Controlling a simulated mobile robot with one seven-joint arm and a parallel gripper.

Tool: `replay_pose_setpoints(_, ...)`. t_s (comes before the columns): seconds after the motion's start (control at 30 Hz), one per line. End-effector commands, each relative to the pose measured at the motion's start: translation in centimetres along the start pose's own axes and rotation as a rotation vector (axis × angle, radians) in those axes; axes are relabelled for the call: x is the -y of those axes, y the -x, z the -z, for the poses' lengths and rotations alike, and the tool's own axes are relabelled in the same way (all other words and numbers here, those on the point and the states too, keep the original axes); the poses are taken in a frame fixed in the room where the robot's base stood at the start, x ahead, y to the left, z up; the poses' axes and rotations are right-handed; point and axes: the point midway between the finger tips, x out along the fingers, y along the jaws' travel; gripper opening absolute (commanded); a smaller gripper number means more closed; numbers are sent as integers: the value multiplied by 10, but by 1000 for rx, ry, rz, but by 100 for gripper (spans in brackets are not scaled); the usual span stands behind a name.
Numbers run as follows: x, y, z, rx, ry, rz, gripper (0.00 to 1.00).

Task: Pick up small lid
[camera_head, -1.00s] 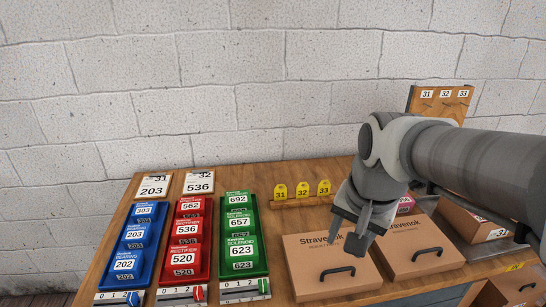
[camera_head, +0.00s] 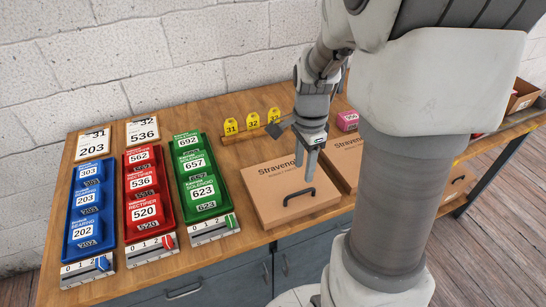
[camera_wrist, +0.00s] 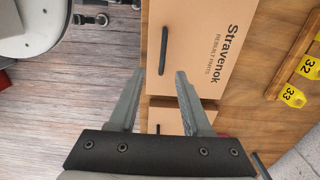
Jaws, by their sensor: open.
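Two cardboard-brown lids with black bar handles lie side by side on the bench. The left lid (camera_head: 268,190) reads Stravenok and its handle (camera_head: 299,197) is clear; the lid also fills the wrist view's upper middle (camera_wrist: 200,75), its handle (camera_wrist: 164,50) upright there. The right lid (camera_head: 345,160) is partly hidden by my arm and shows below in the wrist view (camera_wrist: 168,117). I cannot tell which one is the small lid. My gripper (camera_head: 306,168) is open and empty, pointing down above the left lid; its fingertips (camera_wrist: 160,72) show apart, just below the left handle.
Blue (camera_head: 85,212), red (camera_head: 148,195) and green (camera_head: 200,178) bin rows stand left on the wooden bench, with slider scales in front. Yellow tags (camera_head: 252,120) stand on a rail behind the lids. A pink box (camera_head: 347,120) is behind the right lid. Drawers (camera_head: 200,285) are below.

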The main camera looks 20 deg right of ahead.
Motion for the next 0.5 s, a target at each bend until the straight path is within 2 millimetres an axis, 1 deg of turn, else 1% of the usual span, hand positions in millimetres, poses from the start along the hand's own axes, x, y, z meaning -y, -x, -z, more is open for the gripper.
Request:
replay_pose_setpoints(0.03,-1,-14,0,2,0,-5,49)
replay_pose_setpoints(0.2,-1,-46,0,1,0,-4,49)
replay_pose_setpoints(0.3,0,-56,0,1,0,-1,49)
replay_pose_setpoints(0.5,1,-67,0,1,1,0,49)
